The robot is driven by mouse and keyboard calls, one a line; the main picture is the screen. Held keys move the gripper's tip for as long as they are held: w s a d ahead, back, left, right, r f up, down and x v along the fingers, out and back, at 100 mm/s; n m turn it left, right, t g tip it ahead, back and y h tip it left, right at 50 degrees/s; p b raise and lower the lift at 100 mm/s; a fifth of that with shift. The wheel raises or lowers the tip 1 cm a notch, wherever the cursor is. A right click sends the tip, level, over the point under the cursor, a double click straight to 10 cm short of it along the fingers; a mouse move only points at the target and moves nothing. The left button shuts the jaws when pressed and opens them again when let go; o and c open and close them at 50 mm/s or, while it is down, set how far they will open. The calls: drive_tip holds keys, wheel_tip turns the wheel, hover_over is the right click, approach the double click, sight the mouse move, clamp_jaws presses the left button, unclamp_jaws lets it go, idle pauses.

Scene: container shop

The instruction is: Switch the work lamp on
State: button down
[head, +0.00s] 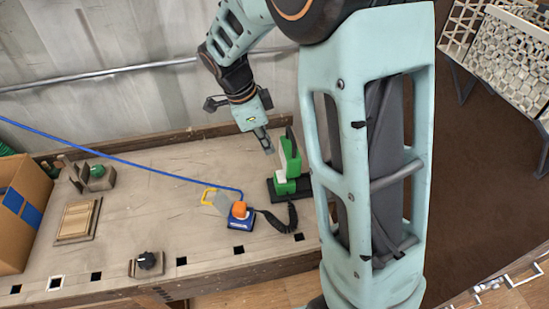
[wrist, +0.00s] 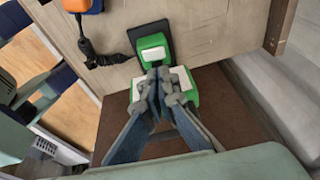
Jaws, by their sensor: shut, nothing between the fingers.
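A green device with white faces (head: 287,166), which may be the work lamp, stands on a dark base on the bench. In the wrist view its green and white parts (wrist: 152,42) lie beyond and beside my fingertips. My gripper (head: 268,148) is shut and empty, pointing down just left of the device's upper part. In the wrist view its fingertips (wrist: 159,72) overlap the device; I cannot tell whether they touch. A blue box with an orange top (head: 238,213) sits left of the device, joined to a black coiled cord (head: 283,221). I cannot tell whether the lamp is lit.
The wooden bench (head: 150,205) also holds a black knob on a block (head: 146,261), a framed wooden plate (head: 78,221) and a cardboard box (head: 20,205) at the left. A blue cable (head: 130,160) crosses the bench. A metal wall (head: 95,100) stands behind.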

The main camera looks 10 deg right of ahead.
sight(280, 172)
drive_tip(key=x, duration=0.9)
drive_tip(key=shift+d+f, duration=0.1)
drive_tip(key=shift+f, duration=0.2)
drive_tip(key=shift+w+f+g+p, duration=0.3)
drive_tip(key=shift+f+g+p, duration=0.15)
drive_tip(key=shift+g, duration=0.25)
drive_tip(key=shift+r, duration=0.1)
drive_tip(key=shift+s, duration=0.15)
drive_tip(key=shift+s+r+b, duration=0.15)
drive_tip(key=shift+s+b, duration=0.15)
drive_tip(key=shift+s, duration=0.45)
drive_tip(key=shift+w+r, duration=0.1)
drive_tip(key=shift+r, duration=0.05)
